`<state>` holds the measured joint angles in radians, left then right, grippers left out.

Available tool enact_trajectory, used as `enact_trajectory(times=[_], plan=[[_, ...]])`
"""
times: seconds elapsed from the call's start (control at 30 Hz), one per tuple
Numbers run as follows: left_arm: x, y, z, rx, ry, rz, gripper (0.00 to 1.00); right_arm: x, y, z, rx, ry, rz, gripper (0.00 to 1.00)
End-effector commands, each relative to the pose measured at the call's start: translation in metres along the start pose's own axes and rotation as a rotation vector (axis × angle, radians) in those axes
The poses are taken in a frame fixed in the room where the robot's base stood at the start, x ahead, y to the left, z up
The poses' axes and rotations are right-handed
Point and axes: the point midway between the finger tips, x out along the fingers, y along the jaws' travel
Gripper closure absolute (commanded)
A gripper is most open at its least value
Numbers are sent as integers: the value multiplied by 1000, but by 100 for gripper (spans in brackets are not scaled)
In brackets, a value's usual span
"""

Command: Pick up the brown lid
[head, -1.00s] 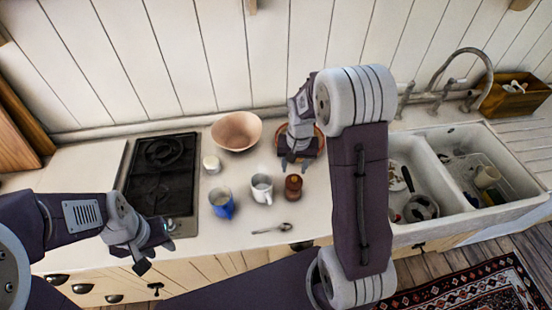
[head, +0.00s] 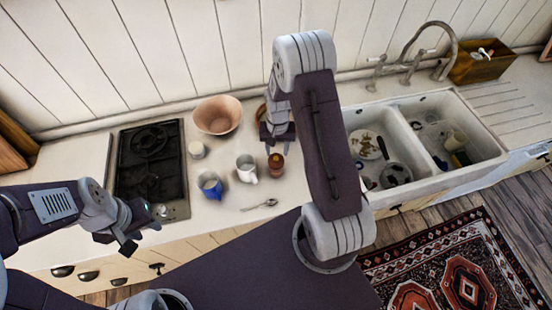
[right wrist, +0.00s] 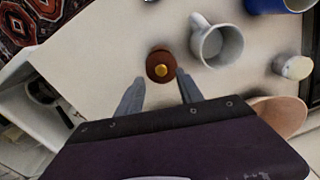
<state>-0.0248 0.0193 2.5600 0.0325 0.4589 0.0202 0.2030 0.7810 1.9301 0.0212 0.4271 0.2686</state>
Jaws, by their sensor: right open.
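The brown lid (head: 276,158) with a small knob sits on top of a small brown jar on the counter, beside a white mug (head: 246,168). In the right wrist view the lid (right wrist: 158,70) shows from above with its brass-coloured knob, just beyond and between my fingertips. My right gripper (head: 274,140) is open and empty, behind the jar and pointing down; its two fingers also show in the right wrist view (right wrist: 158,90). My left gripper (head: 141,236) is open and empty at the counter's front edge, below the hob.
A blue mug (head: 211,186), a white pot (head: 197,150), a pinkish bowl (head: 217,115) and a spoon (head: 260,205) surround the jar. The black hob (head: 150,175) is left. The double sink (head: 400,112) with dishes is right. A brown round object is partly hidden behind my right gripper.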

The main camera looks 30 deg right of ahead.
Motion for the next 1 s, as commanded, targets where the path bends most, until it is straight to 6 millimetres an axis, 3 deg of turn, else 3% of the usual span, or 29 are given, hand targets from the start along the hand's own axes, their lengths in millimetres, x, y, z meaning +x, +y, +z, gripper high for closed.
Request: enact_trajectory(times=[0.1,0.23,0.5,0.67,1.0], plan=[[-19,0,-2,0,1,0,64,14,-2,2,-1,-6,2,56],[-22,0,-2,0,0,0,64,35,-2,1,0,-4,1,56],[-21,0,-2,0,0,0,64,41,-2,0,0,-1,0,56],[-21,0,-2,0,0,0,64,41,-2,0,0,-1,0,100],[-21,0,-2,0,0,0,64,41,-2,1,0,-3,1,100]])
